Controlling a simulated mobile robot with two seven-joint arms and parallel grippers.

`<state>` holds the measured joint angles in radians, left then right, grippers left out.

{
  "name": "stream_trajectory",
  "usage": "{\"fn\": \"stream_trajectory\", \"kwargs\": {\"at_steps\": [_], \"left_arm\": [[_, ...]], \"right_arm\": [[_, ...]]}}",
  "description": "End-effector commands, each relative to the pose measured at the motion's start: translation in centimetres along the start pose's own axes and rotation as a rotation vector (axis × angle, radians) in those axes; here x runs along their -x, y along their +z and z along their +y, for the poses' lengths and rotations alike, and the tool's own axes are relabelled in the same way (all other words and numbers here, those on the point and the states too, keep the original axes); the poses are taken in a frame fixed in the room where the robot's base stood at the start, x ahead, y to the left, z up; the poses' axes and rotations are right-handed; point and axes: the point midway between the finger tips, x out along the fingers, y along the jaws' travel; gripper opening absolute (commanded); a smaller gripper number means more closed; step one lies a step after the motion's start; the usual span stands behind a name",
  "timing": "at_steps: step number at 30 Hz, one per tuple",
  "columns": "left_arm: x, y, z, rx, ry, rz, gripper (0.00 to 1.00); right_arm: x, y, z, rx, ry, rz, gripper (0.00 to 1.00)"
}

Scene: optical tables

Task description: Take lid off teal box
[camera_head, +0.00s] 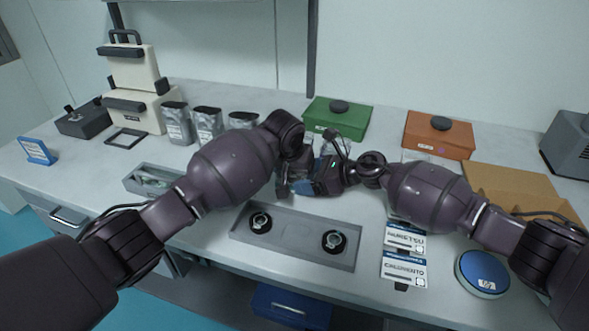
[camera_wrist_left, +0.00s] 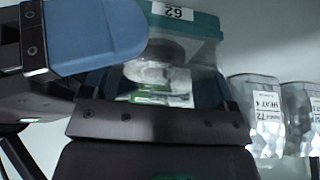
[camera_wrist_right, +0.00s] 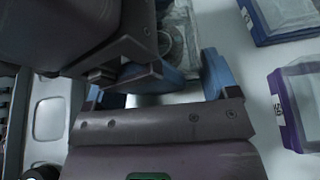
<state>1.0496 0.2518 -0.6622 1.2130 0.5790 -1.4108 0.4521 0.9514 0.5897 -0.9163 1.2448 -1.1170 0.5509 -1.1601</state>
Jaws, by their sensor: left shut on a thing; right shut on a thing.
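The teal box (camera_wrist_left: 170,75) is clear-walled, with a teal lid (camera_wrist_left: 205,27) bearing a label reading 62; small items show inside. In the head view my grippers mostly hide it. My left gripper (camera_head: 292,186) is shut on the box body, its fingers on either side in the left wrist view. My right gripper (camera_head: 318,180) meets it from the right and is shut at the lid; one blue finger crosses the lid's left end in the left wrist view. The right wrist view shows clear plastic (camera_wrist_right: 178,30) between its fingers, but the grip itself is partly hidden.
A grey tray with two black knobs (camera_head: 295,243) lies in front. Green (camera_head: 338,118) and orange (camera_head: 438,137) boxes stand behind. An open cardboard box (camera_head: 515,185) and round blue-topped tin (camera_head: 482,272) are right. Blue-rimmed (camera_wrist_right: 260,25) and purple-rimmed (camera_wrist_right: 290,115) clear boxes stand close by.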

Motion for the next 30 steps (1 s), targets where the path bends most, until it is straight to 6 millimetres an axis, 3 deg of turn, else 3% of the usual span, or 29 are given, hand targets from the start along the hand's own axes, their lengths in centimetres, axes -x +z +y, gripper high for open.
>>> {"fn": "stream_trajectory", "kwargs": {"at_steps": [30], "left_arm": [[1.17,-0.62,-0.01,0.000,0.001,0.006,0.52]], "right_arm": [[0.22,-0.84,-0.21,-0.001,-0.008,0.013,0.38]]}}
